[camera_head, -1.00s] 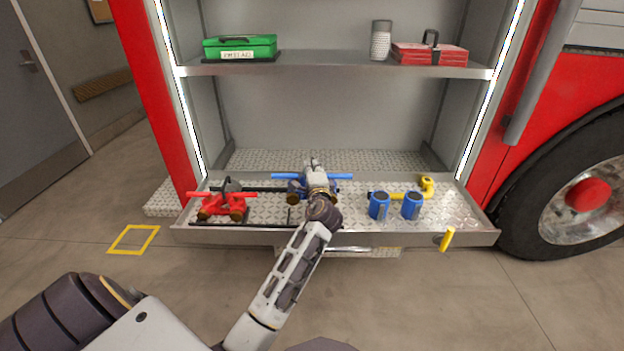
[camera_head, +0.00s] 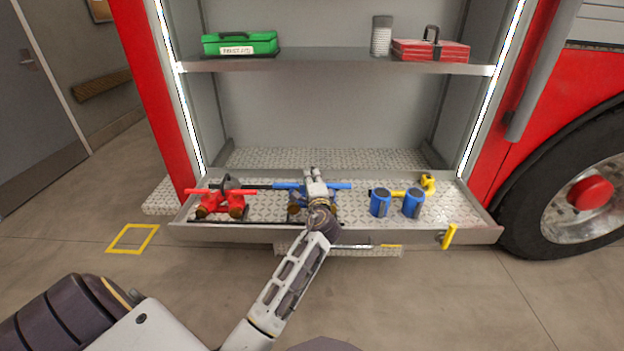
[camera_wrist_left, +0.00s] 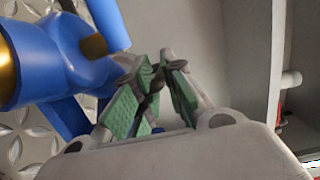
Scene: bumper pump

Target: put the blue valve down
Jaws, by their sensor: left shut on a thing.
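The blue valve (camera_head: 297,199) is at the middle of the pull-out diamond-plate tray (camera_head: 350,215), its blue bar crosswise behind my left gripper. My left gripper (camera_head: 313,176) reaches over the valve from the front and is shut on it. In the left wrist view the blue valve (camera_wrist_left: 75,50) fills the upper left with a brass fitting, and the gripper's green-padded fingers (camera_wrist_left: 152,90) are close together beside it. The exact grip point is hidden, and I cannot tell whether the valve touches the tray. My right gripper is not in view.
A red valve (camera_head: 220,203) sits at the tray's left. Two blue cylinders (camera_head: 380,204) and a yellow-handled part (camera_head: 427,182) are at its right. The shelf above (camera_head: 330,65) holds a green first-aid box (camera_head: 240,44) and a red case (camera_head: 430,50).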

